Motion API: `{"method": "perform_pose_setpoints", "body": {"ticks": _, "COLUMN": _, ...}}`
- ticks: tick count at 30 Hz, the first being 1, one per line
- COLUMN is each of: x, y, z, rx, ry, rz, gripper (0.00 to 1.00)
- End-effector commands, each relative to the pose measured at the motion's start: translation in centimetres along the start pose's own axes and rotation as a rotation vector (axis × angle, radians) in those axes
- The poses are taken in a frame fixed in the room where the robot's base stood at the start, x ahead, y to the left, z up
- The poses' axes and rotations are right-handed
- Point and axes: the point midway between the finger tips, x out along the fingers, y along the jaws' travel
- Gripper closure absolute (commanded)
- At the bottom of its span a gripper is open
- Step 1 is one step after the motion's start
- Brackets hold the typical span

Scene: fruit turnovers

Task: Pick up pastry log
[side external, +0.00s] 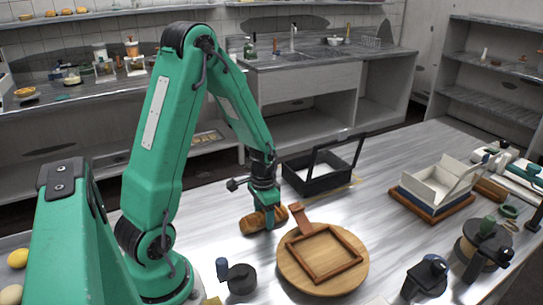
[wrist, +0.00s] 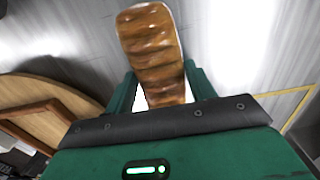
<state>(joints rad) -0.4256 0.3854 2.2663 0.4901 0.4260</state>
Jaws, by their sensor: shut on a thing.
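The pastry log (side external: 254,221) is a browned, ridged roll near the middle of the work table in the side view. My gripper (side external: 268,215) is above it with its fingers down around it. In the wrist view the log (wrist: 151,45) extends outward from between the two green fingers of my gripper (wrist: 159,90), which are shut on it. I cannot tell whether the log touches the table or is slightly raised. Part of it is hidden behind the fingers in the side view.
A round wooden board (side external: 350,273) with a square wooden frame (side external: 321,277) lies just right of the log. A black open box (side external: 316,183) stands behind. A white tray (side external: 432,190) is farther right. Dark round devices (side external: 240,280) stand along the front. Bare table lies between.

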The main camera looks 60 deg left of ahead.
Motion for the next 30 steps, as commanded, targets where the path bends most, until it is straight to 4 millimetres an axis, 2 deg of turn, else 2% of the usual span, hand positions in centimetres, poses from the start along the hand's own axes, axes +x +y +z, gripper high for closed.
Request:
{"method": "perform_pose_setpoints", "body": {"ticks": 8, "x": -1.5, "y": -0.1, "z": -0.1, "rx": 0.000, "ry": 0.004, "rz": -0.002, "gripper": 0.69}}
{"method": "perform_pose_setpoints", "body": {"ticks": 24, "x": -8.3, "y": 0.0, "z": -0.1, "rx": 0.000, "ry": 0.003, "rz": -0.002, "gripper": 0.69}}
{"method": "perform_pose_setpoints", "body": {"ticks": 30, "x": -9.7, "y": 0.0, "z": -0.1, "rx": 0.000, "ry": 0.002, "rz": -0.001, "gripper": 0.69}}
